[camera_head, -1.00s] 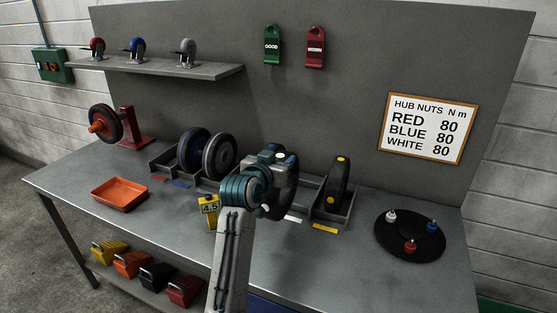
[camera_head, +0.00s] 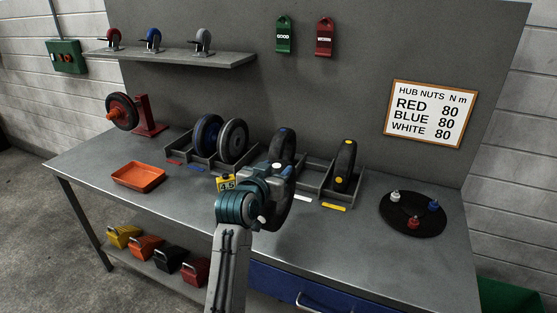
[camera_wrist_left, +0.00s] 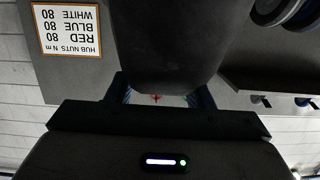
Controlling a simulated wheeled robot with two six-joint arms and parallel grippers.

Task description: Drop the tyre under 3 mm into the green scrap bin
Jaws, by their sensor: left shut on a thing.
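My left gripper (camera_head: 278,178) is shut on a dark tyre (camera_head: 280,211), held above the table in front of the rack. The gripper and wrist hide much of that tyre. In the left wrist view the tyre (camera_wrist_left: 166,45) is a dark shape between the fingers. A dark tyre with a blue dot (camera_head: 284,142) shows behind the gripper, and one with a yellow dot (camera_head: 345,163) stands in the rack's right part. The green scrap bin (camera_head: 512,296) shows only partly at the bottom right. My right gripper is not in view.
A yellow gauge reading 4.5 (camera_head: 226,183) is beside my wrist. Two wheels (camera_head: 220,138) stand in the rack's left part. An orange tray (camera_head: 139,175) lies on the left, and a black disc with nuts (camera_head: 412,214) on the right. The table's front right is clear.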

